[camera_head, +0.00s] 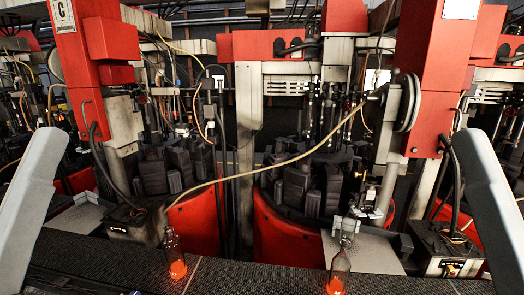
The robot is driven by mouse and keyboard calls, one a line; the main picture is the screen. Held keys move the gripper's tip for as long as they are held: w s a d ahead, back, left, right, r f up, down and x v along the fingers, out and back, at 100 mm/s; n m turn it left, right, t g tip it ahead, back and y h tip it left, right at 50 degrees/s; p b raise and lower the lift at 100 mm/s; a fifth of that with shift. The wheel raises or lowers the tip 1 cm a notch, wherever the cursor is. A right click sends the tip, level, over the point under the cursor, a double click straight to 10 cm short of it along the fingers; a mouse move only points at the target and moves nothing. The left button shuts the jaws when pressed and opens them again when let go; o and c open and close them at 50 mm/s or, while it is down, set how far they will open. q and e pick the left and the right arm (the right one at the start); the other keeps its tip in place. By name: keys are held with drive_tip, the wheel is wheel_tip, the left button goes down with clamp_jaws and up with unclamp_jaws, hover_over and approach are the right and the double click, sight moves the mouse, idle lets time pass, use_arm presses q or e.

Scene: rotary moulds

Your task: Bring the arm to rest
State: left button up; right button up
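My two arms show only as pale grey links, one at the left edge and one at the right edge of the head view. Neither gripper is in the picture, so I cannot see their fingers. A clear bottle with a glowing orange base (174,256) stands upright on the dark conveyor (255,278). A second clear bottle with an orange base (339,270) stands upright further right, near the lower edge.
Two red rotary mould machines with round red bases (285,238) and dark mould blocks (300,185) stand behind the conveyor. A tan hose (275,165) hangs across the middle. A grey plate (365,255) lies behind the right bottle. A control box (447,248) stands at right.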

wheel_tip(320, 180, up, 20)
drive_tip(key=p, duration=1.6)
drive_tip(key=shift+r, duration=0.1)
